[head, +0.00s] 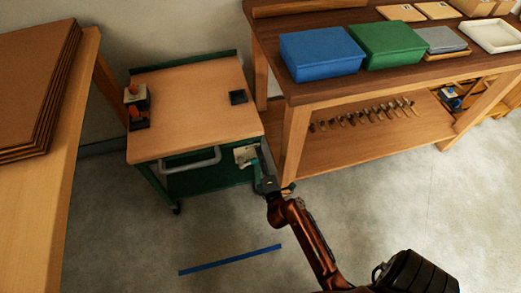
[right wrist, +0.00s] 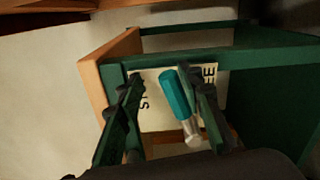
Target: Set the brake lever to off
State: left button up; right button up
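The brake lever (right wrist: 177,92) has a teal handle on a metal shaft. It stands in front of a cream label plate (right wrist: 152,88) on the green cart, also visible in the head view (head: 245,155). The plate has partly hidden lettering, "ST" on the left and "EE" on the right; the handle lies between them, tilted. My right gripper (right wrist: 167,80) is open, with one finger on each side of the handle. The right finger looks close to it; contact cannot be told. In the head view the right gripper (head: 264,172) is at the cart's front right corner. My left gripper is not in view.
The cart (head: 190,100) has a wooden top, a grey handle (head: 190,160) and castors. A workbench (head: 275,60) with blue and green boxes stands close on its right. A table with brown sheets is at left. Blue tape (head: 230,260) marks the open floor in front.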

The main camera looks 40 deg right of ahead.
notch_tip(320, 180, up, 8)
jog(key=shift+f, duration=0.25)
jog(key=shift+c, duration=0.7)
